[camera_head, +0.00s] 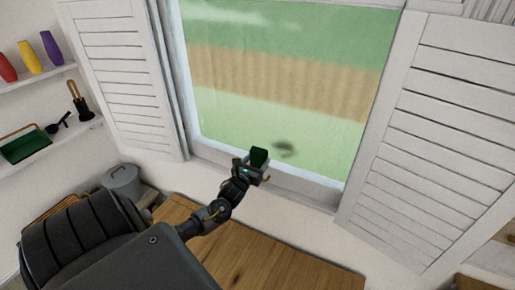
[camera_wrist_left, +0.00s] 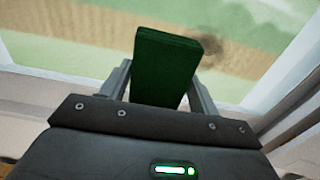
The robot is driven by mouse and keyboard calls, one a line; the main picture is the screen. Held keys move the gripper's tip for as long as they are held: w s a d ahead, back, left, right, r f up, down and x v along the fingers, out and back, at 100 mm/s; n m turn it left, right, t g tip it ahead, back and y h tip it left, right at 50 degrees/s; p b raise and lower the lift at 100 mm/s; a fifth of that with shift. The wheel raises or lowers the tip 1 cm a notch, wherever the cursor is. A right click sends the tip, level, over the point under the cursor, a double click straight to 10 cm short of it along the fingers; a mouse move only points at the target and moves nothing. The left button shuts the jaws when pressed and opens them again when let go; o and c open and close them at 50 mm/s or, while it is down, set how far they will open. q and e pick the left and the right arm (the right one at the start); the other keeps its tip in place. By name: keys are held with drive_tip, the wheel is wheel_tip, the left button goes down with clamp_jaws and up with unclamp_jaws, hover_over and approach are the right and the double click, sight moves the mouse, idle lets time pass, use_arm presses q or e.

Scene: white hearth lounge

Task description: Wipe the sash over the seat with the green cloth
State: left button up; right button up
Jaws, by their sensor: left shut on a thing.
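The window sash (camera_head: 284,75) is a tall pane between open white shutters, with green and tan bands showing through it. A dark smudge (camera_head: 284,149) is on the lower part of the glass; it also shows in the left wrist view (camera_wrist_left: 208,50). The wooden seat (camera_head: 260,262) lies below the window. My left gripper (camera_head: 254,170) is shut on the folded green cloth (camera_head: 259,157), just left of the smudge. In the left wrist view the cloth (camera_wrist_left: 165,68) stands up between the fingers. I cannot tell whether it touches the glass. My right gripper is not in view.
The left shutter (camera_head: 122,75) and right shutter (camera_head: 435,140) flank the sash. Shelves at the left hold colored vases (camera_head: 28,57), a green tray (camera_head: 25,146) and dark tools. A grey lidded bin (camera_head: 123,182) stands beside the seat.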

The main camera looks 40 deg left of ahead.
sight(269, 145)
use_arm(q)
drive_tip(key=shift+w, duration=0.1)
drive_tip(key=shift+w+a+b, duration=0.2)
drive_tip(key=shift+w+b, duration=0.3)
drive_tip(key=shift+b, duration=0.05)
drive_tip(key=shift+b+x, duration=1.4)
drive_tip(key=shift+x, duration=1)
drive_tip(key=shift+w, duration=0.1)
drive_tip(key=shift+w+a+b, duration=0.2)
drive_tip(key=shift+w+b, duration=0.4)
drive_tip(key=shift+w, duration=0.1)
